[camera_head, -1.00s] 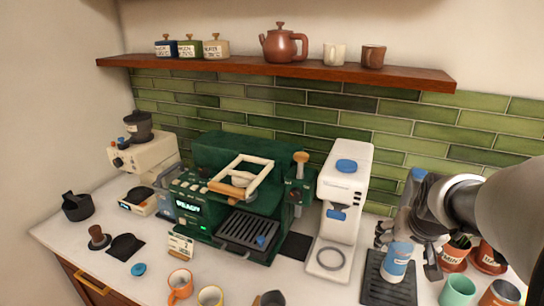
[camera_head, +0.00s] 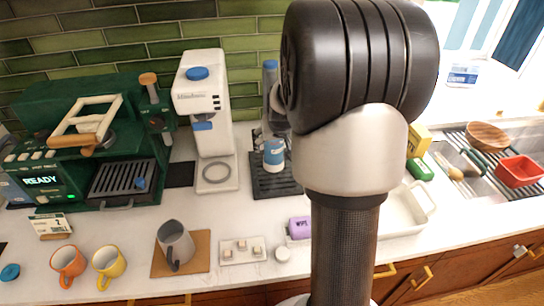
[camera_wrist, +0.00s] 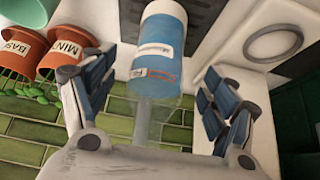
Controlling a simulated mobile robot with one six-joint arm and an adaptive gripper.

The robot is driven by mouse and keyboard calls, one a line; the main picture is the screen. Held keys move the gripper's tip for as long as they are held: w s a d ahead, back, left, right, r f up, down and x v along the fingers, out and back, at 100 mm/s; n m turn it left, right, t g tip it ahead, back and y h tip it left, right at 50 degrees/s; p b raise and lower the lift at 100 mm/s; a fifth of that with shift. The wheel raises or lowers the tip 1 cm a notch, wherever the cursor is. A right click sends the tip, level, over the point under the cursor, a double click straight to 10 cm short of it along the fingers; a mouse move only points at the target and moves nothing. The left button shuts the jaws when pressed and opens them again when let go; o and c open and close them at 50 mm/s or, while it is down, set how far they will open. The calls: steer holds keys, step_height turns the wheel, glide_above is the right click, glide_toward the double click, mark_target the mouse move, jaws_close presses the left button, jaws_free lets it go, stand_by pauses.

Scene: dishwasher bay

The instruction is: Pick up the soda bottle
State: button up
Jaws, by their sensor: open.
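The soda bottle, with a blue label, a white lower band and a clear upper part, stands upright on a black ribbed mat (camera_head: 262,188). In the head view its label (camera_head: 274,154) shows just left of my arm. In the wrist view the bottle (camera_wrist: 158,50) appears upside down, between the two fingers of my gripper (camera_wrist: 152,88). My gripper is open, with one finger on each side of the bottle and gaps visible. In the head view my arm hides most of the gripper.
A white coffee grinder (camera_head: 210,120) stands left of the bottle, with a green espresso machine (camera_head: 85,140) beyond. Terracotta herb pots (camera_wrist: 68,48) are close beside one finger in the wrist view. A grey pitcher (camera_head: 175,245) and mugs stand in front. A sink with dishes is at right.

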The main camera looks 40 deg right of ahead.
mark_target(274, 145)
steer(key=b+x, duration=0.1)
steer(key=x, duration=0.3)
steer(key=shift+w+d+f+b, duration=0.2)
steer(key=shift+f+b, duration=0.1)
steer(key=shift+b, duration=0.05)
steer(key=c, duration=1.7)
jaws_close()
steer(key=shift+r, duration=0.15)
